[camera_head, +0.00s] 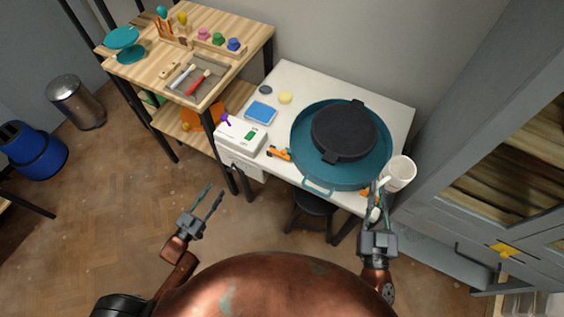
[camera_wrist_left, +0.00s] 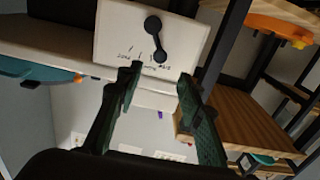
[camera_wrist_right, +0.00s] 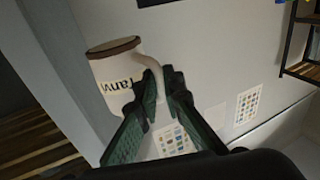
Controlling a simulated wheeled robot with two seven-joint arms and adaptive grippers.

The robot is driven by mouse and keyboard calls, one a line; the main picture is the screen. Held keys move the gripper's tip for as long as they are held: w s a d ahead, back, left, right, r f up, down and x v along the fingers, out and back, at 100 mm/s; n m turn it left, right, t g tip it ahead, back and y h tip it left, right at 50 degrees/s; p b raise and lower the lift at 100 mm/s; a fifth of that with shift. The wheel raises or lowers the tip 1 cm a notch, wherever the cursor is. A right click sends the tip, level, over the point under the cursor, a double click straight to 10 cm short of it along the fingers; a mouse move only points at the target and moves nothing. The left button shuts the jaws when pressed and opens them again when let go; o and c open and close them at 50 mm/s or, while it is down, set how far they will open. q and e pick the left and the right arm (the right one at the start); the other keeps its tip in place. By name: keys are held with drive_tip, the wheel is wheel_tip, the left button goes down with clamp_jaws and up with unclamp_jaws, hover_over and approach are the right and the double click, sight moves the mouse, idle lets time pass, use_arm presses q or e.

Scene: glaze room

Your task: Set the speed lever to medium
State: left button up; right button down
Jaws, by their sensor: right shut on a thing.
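The speed lever (camera_wrist_left: 156,40) is a black lever with rounded ends on the front of the white control box (camera_head: 241,139). In the left wrist view the box face (camera_wrist_left: 112,31) carries small marks and labels too blurred to read surely. The lever's lower end in that view lies near the right-hand marks. My left gripper (camera_head: 213,194) is open and empty, short of the box and apart from the lever. Its fingers show below the lever (camera_wrist_left: 158,83). My right gripper (camera_wrist_right: 163,90) is shut on the handle of a white mug (camera_wrist_right: 115,72), at the table's right edge (camera_head: 401,174).
The white table (camera_head: 292,75) holds a teal basin (camera_head: 300,150) with a black wheel (camera_head: 343,132), a blue block (camera_head: 261,111) and an orange tool (camera_head: 279,153). A black stool (camera_head: 313,203) stands below. A wooden shelf (camera_head: 240,35) is left. Floor around my left gripper is clear.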

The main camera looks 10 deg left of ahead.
sight(229, 170)
use_arm(q)
drive_tip(key=b+x, duration=0.2)
drive_tip(key=x, duration=0.9)
drive_tip(key=shift+w+d, duration=0.1)
drive_tip(key=shift+w, duration=0.25)
drive_tip(key=shift+c, duration=0.7)
clamp_jaws()
